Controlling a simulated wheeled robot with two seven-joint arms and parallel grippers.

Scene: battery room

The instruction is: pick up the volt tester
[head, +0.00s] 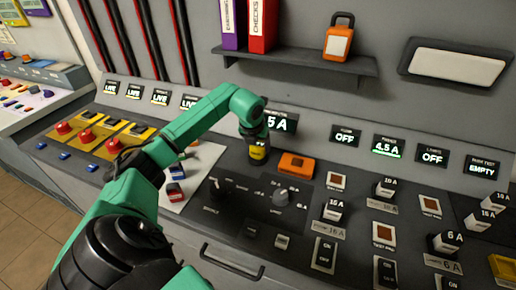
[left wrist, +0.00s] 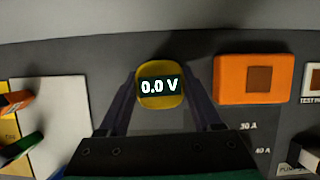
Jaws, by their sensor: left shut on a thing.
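The volt tester (left wrist: 160,92) is a small yellow block whose dark display reads 0.0 V, seen end-on in the left wrist view. It also shows in the head view as a yellow and black piece (head: 257,153) at the end of my green left arm. My left gripper (head: 255,137) is shut on it, with one dark finger on each side in the left wrist view. The gripper hides part of the tester in the head view. Whether the tester touches the panel I cannot tell. My right gripper is not in view.
An orange block (head: 296,166) with a dark square sits on the panel right of the tester. A rotary knob (head: 283,197), switches and labelled plugs lie nearer and right. A white sheet (head: 203,160) is to the left. A shelf (head: 295,65) with binders and a padlock is above.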

